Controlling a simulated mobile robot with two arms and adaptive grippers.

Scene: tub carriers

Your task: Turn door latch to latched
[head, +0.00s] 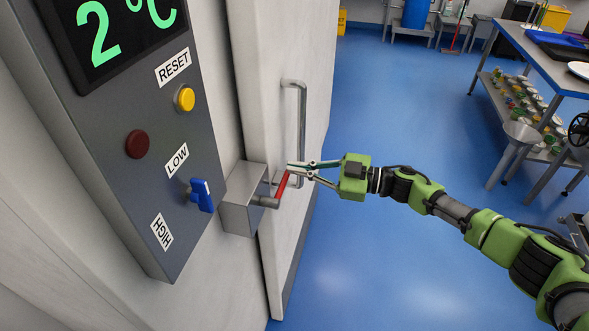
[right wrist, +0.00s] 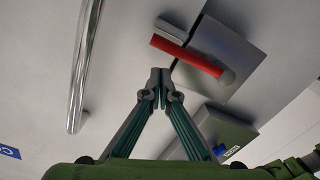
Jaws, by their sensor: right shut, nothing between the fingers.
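The door latch is a grey metal box (head: 240,203) on the door frame, with a red lever (head: 282,186) on a grey pivot. In the head view the lever points up and slightly right, toward the door. My right gripper (head: 290,168) is shut and empty, its fingertips at the lever's upper end. In the right wrist view the shut fingertips (right wrist: 161,76) are just beside the red lever (right wrist: 186,54); I cannot tell whether they touch it. The latch box also shows there (right wrist: 232,42). My left gripper is not in view.
A vertical metal door handle (head: 302,130) stands on the white door (head: 265,80) close behind my gripper. A grey control panel (head: 130,110) with buttons and a blue switch (head: 201,195) is at the left. The blue floor is open; a steel table (head: 545,65) stands at the right.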

